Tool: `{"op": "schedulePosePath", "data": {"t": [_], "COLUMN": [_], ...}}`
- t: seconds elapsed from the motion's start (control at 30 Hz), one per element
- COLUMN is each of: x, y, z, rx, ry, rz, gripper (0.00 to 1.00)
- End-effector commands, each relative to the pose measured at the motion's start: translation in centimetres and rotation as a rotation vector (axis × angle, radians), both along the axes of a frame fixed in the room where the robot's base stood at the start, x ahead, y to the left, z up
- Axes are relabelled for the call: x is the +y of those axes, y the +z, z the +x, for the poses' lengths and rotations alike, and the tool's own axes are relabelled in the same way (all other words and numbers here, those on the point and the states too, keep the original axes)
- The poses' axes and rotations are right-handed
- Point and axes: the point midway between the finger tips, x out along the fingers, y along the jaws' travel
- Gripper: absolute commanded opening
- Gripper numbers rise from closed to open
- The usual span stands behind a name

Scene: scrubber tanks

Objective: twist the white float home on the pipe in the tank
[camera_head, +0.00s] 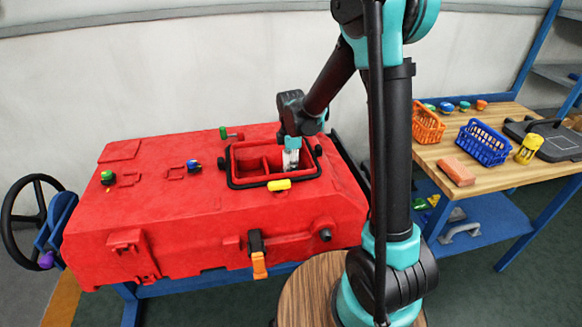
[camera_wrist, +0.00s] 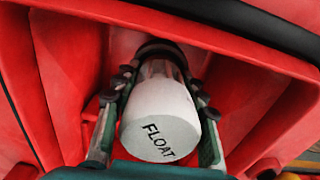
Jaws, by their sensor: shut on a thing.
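The white float (camera_wrist: 158,118), marked FLOAT, is in the wrist view between the two fingers of my gripper (camera_wrist: 158,125). My gripper is shut on it. Its far end meets a greyish pipe (camera_wrist: 160,68) with a dark ring around it, inside the red tank (camera_wrist: 65,75). How far the float sits on the pipe cannot be told. In the head view my gripper (camera_head: 291,150) reaches down into the black-rimmed opening of the red tank (camera_head: 150,215). A small pale part of the float (camera_head: 290,160) shows below the gripper there.
A yellow handle (camera_head: 279,185) sits at the opening's front rim. Red walls divide the opening closely around my gripper. Coloured caps stand on the tank top. To the right, a workbench holds an orange basket (camera_head: 427,125), a blue basket (camera_head: 484,145) and a brick (camera_head: 457,172).

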Motion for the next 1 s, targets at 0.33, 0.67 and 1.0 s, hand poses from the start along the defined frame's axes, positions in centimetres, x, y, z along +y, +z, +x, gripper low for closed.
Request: {"op": "schedulePosePath", "data": {"t": [0.33,0.67,1.0], "x": [-0.08,-0.09,-0.03], "y": [-0.27,-0.27,-0.28], "z": [-0.23,-0.2,-0.21], "rx": [0.003,0.003,0.002], "ry": [-0.216,-0.311,-0.444], "rz": [0.0,-0.001,0.001], "gripper": [0.12,0.12,0.12]}}
